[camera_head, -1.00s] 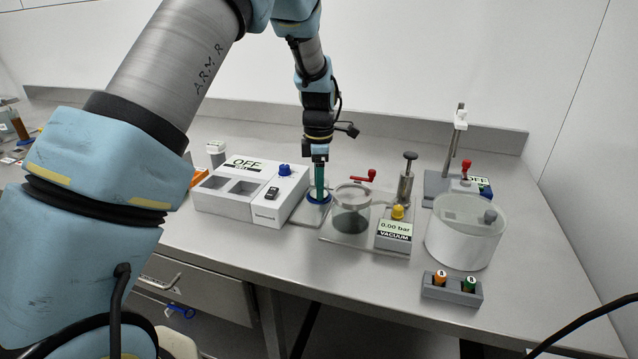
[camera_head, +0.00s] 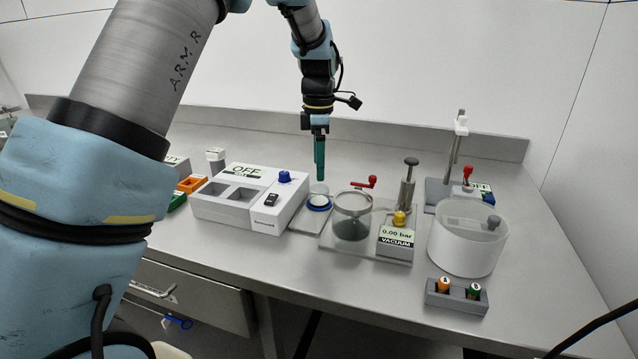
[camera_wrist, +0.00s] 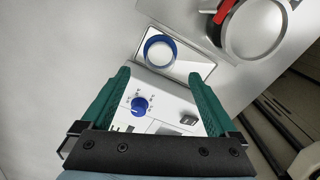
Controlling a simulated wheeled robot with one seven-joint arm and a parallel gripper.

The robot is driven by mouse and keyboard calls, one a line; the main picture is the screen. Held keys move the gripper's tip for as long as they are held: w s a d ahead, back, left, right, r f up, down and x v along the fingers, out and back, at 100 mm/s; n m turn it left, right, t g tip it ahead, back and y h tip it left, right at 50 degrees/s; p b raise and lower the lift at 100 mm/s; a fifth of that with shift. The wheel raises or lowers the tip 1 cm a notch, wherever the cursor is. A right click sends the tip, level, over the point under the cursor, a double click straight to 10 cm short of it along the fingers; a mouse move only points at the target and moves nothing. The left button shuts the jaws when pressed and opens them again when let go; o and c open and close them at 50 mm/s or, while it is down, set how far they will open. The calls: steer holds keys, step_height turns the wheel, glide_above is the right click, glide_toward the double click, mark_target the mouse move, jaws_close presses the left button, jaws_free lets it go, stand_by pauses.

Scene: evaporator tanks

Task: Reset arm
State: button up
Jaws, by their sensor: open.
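My gripper (camera_head: 319,158) has teal fingers that point down. It hangs above the small blue-rimmed dish (camera_head: 319,203), clear of it. In the wrist view my gripper (camera_wrist: 162,95) shows its two fingers spread apart with nothing between them. The blue-rimmed dish (camera_wrist: 159,52) lies beyond the fingertips there, on a flat plate. The white box (camera_head: 240,200) with the OFF display and a blue knob (camera_head: 285,177) stands just left of the dish.
Right of the dish are a glass vessel (camera_head: 352,215) with a red handle, a vacuum gauge (camera_head: 396,237) reading 0.00 bar, a metal plunger post (camera_head: 407,184), a white tub (camera_head: 467,240) and a grey holder (camera_head: 456,297) with two small vials. The back wall limits the rear.

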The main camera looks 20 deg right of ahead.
steer(key=shift+r, duration=1.4)
